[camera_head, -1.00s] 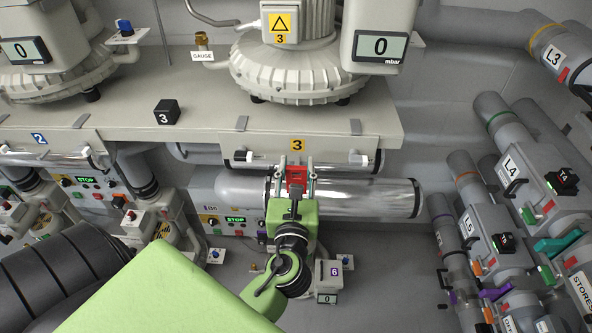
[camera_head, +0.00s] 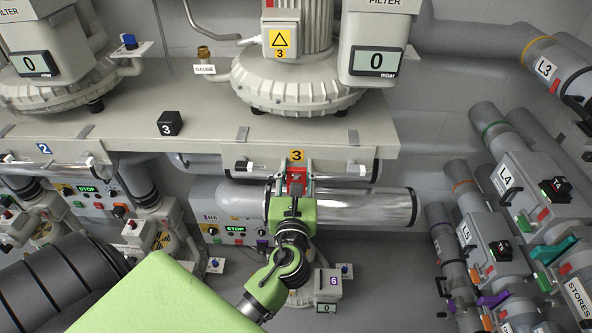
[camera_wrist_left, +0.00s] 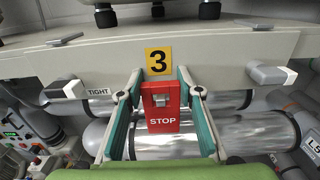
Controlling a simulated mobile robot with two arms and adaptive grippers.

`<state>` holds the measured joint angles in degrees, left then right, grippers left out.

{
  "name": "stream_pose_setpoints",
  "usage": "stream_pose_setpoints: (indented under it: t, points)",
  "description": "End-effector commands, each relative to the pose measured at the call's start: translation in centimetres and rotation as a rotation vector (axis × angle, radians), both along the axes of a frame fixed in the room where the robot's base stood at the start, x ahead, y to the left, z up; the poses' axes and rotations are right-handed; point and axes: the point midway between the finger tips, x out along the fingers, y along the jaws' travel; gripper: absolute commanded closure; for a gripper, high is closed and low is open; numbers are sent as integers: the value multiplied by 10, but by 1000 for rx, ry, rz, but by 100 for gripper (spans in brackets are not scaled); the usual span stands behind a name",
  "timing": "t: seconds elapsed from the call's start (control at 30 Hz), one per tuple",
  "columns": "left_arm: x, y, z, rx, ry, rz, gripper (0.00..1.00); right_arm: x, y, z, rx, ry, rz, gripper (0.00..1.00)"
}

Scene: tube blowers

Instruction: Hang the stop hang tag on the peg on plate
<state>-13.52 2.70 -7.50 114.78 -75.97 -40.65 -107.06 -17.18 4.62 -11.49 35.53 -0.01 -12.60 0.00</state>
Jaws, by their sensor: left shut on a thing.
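The red stop hang tag (camera_wrist_left: 162,115) with white STOP lettering is upright between the fingers of my left gripper (camera_wrist_left: 160,100), which is shut on it. In the head view the tag (camera_head: 296,176) shows as a small red patch in my left gripper (camera_head: 296,180). The plate (camera_wrist_left: 90,68) is the beige front face with a yellow number 3 label (camera_wrist_left: 158,61), just above the tag. A small metal piece (camera_wrist_left: 161,100) shows at the tag's upper middle; I cannot tell if it is the peg. My right gripper is not in view.
A silver pipe (camera_head: 365,207) runs behind and below the gripper. Two handles stick out from the plate, one at the left (camera_wrist_left: 66,90) and one at the right (camera_wrist_left: 273,75).

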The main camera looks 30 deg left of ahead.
Motion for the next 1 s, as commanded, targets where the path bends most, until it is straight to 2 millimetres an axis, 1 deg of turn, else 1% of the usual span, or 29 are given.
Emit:
stream_pose_setpoints:
  t: [0.03,0.47,0.5,0.53,0.57,1.0]
  points:
    - [1,2,-1,0,0,3,81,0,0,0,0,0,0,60]
    - [1,3,-2,0,2,4,81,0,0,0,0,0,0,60]
    - [1,3,-2,0,2,4,57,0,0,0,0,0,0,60]
    - [1,3,-2,0,4,4,49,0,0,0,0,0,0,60]
    - [1,3,-2,0,4,4,47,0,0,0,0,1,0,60]
    - [0,2,-3,-1,5,4,47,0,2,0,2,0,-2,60]
